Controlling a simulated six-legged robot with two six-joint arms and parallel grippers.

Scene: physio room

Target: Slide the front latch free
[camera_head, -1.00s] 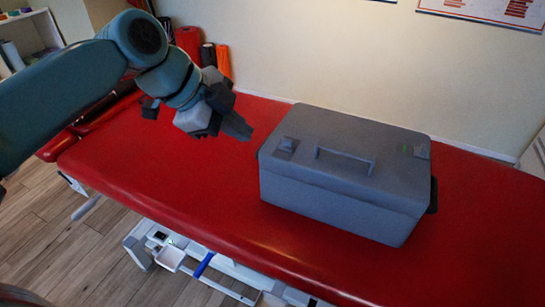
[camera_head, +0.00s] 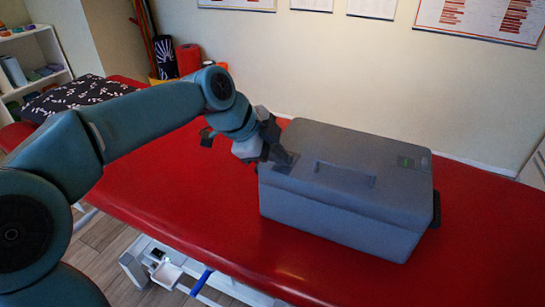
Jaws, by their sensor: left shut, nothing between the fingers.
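A grey case (camera_head: 345,208) with a closed lid and a recessed handle (camera_head: 345,174) stands on the red treatment table (camera_head: 180,205). My left gripper (camera_head: 286,158) is shut, with its fingertips at the left end of the lid. A small raised latch-like block (camera_head: 283,167) sits there, partly hidden by the fingers. I cannot tell whether they touch it. A dark part (camera_head: 436,208) sticks out at the case's right side. My right gripper is not in view.
The red table is clear in front of and left of the case. A patterned dark cloth (camera_head: 75,97) lies at the far left end. Rolls (camera_head: 188,60) stand by the wall, near a white shelf (camera_head: 35,60).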

